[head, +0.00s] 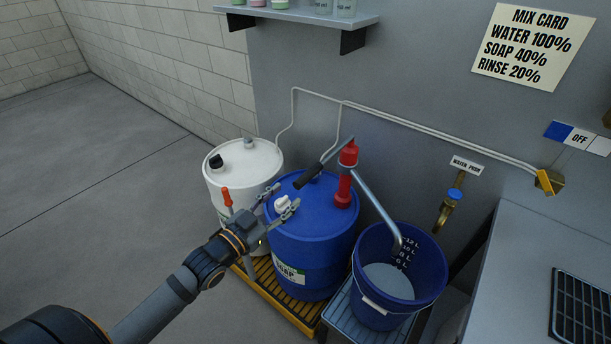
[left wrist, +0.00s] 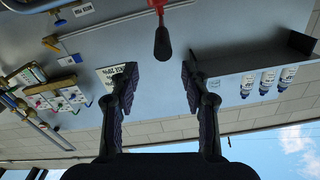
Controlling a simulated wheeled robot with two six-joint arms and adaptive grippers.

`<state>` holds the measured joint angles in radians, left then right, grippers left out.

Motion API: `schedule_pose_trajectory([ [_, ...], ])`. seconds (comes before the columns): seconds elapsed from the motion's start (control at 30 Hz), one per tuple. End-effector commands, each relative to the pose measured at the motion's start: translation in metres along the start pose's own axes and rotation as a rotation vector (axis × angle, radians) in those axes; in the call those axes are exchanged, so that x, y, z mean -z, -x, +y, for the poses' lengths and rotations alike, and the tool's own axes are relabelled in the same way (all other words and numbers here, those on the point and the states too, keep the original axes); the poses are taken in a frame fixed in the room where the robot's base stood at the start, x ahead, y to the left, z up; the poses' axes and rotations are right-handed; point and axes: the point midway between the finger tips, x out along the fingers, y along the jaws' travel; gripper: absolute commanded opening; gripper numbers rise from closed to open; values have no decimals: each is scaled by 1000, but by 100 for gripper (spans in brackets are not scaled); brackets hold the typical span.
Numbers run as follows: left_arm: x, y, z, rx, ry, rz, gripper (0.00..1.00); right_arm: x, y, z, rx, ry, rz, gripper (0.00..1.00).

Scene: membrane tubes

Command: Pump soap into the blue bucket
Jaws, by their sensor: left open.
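The blue soap drum (head: 312,235) stands in the middle of the head view. Its hand pump has a red body (head: 348,153), a lever with a black grip (head: 307,177) and a metal spout (head: 375,208). The spout ends over the blue bucket (head: 370,308), which has litre marks and a pale grey surface inside. My left gripper (head: 285,198) is open and empty, in front of the drum and left of the grip. In the left wrist view, the black grip (left wrist: 163,42) appears beyond the gap between the open fingers (left wrist: 158,75). My right gripper is out of view.
A white drum (head: 240,170) stands left on the yellow pallet (head: 262,288). The bucket rests on a grey stand (head: 345,316). A brass tap (head: 447,210) under a "WATER PUSH" sign is on the wall. A counter (head: 535,260) is at right. Floor at left is clear.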

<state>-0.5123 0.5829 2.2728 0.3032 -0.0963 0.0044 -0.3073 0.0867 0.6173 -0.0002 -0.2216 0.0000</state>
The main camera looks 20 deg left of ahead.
Motion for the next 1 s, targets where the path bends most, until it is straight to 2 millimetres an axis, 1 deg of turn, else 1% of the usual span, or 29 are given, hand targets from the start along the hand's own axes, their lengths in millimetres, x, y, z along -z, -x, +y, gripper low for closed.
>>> schedule_pose_trajectory([
  [0.03, -7, -5, 1, 3, -2, 5, 47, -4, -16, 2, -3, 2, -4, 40],
  [0.1, -10, -14, 1, 2, -2, 7, 47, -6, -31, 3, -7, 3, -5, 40],
  [0.17, -11, -21, 3, -3, -2, 7, 47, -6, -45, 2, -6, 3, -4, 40],
  [0.23, -10, -35, 0, 9, 4, 7, 47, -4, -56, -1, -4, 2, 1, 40],
  [0.3, -8, -47, 2, 1, 4, 11, 47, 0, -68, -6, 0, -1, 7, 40],
  [0.37, -3, -58, 0, 4, 6, 6, 47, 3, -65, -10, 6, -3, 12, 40],
  [0.47, -2, -73, 1, 0, 6, 6, 47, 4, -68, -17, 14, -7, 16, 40],
  [0.63, -1, -92, 0, -1, 1, 1, 47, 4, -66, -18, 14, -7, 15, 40],
  [0.77, -1, -98, 1, -2, -2, 0, 47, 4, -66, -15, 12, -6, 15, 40],
  [1.0, -1, -98, 1, -3, -3, -1, 47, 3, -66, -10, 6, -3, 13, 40],
])
